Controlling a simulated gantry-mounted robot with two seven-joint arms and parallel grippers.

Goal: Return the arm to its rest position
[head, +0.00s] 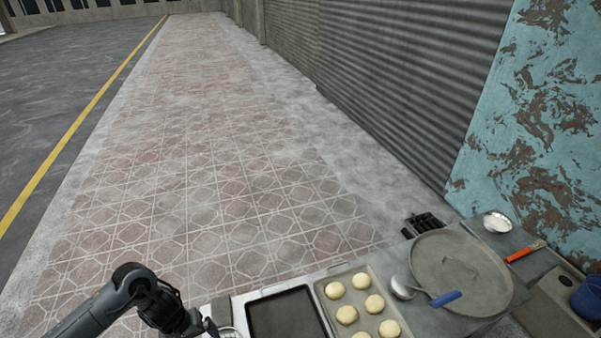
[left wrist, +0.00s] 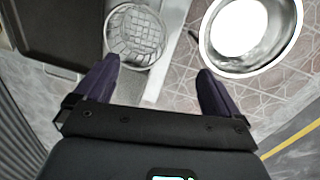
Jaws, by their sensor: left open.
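My left arm (head: 97,308) comes in at the bottom left of the head view, reaching toward the counter's left end. Its gripper lies at the bottom edge there and is mostly cut off. In the left wrist view my left gripper (left wrist: 158,70) has its two dark purple fingers spread apart with nothing held between them. A wire basket (left wrist: 137,35) lies just beyond the left fingertip, and a shiny metal bowl (left wrist: 288,45) lies beyond the right one. I cannot tell the gripper's height above them. My right gripper is in neither view.
A dark empty tray (head: 285,315) sits beside a tray of several dough balls (head: 347,315). A wide round pan (head: 430,262), a blue-handled ladle (head: 403,288), a small bowl (head: 497,222) and an orange-handled tool (head: 526,251) lie right. Open paving is beyond the counter.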

